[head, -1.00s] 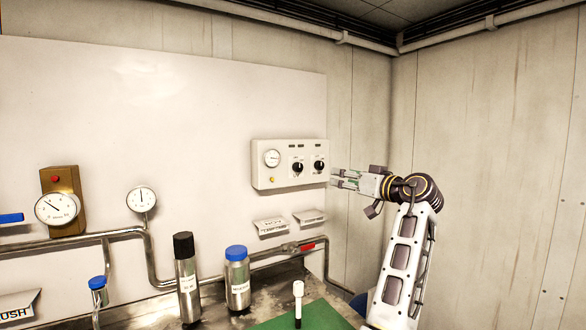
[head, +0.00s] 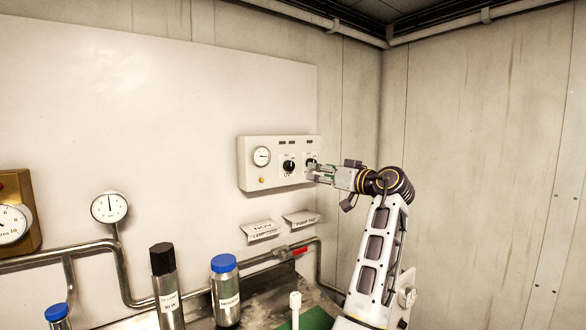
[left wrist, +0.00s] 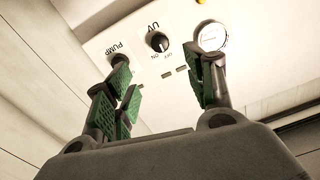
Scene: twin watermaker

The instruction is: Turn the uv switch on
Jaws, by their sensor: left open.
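The UV switch is a black rotary knob (head: 288,166) in the middle of a white control box (head: 250,178) on the wall. In the left wrist view the UV knob (left wrist: 158,42) shows between my finger tips, with "UV" and small OFF and ON marks beside it. I cannot tell which mark it points to. The pump knob (head: 311,163) is to its right in the head view, partly hidden by my left gripper (head: 318,173). My left gripper also shows in the left wrist view (left wrist: 165,85), fingers spread and empty, in front of the box. My right gripper is out of view.
The box has a round gauge (head: 262,156) and a yellow lamp (head: 262,180). Below are label plates (head: 262,231), a pipe with a red handle (head: 299,252), and bottles with black (head: 163,258) and blue caps (head: 223,263). The wall right of my arm is bare.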

